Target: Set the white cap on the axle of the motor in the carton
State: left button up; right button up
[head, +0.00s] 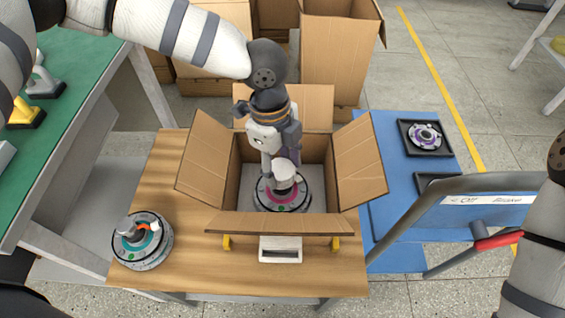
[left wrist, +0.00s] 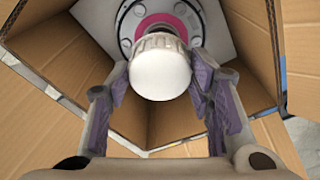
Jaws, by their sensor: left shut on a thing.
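The open carton (head: 357,160) stands on a wooden table with its flaps spread. Inside it lies the motor (head: 266,203), a round grey disc with a magenta ring; it also shows in the left wrist view (left wrist: 196,28). My left gripper (head: 279,167) reaches down into the carton and is shut on the white cap (head: 284,174). My right gripper is out of view.
Another motor (head: 142,252) with an orange and teal centre sits at the table's left. A white block (head: 280,250) lies in front of the carton. A grey rail crosses at lower right.

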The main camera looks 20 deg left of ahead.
aim_at(275, 164)
pick_arm(q)
jog(key=shift+f, duration=0.2)
jog(key=o, duration=0.9)
jog(key=shift+f, duration=0.1)
jog(key=r, duration=0.4)
jog(key=a+r+p, duration=0.1)
jog(key=r, duration=0.7)
jog(key=shift+w+a+r+p, duration=0.15)
jog(key=shift+w+p, duration=0.1)
jog(key=shift+p, duration=0.1)
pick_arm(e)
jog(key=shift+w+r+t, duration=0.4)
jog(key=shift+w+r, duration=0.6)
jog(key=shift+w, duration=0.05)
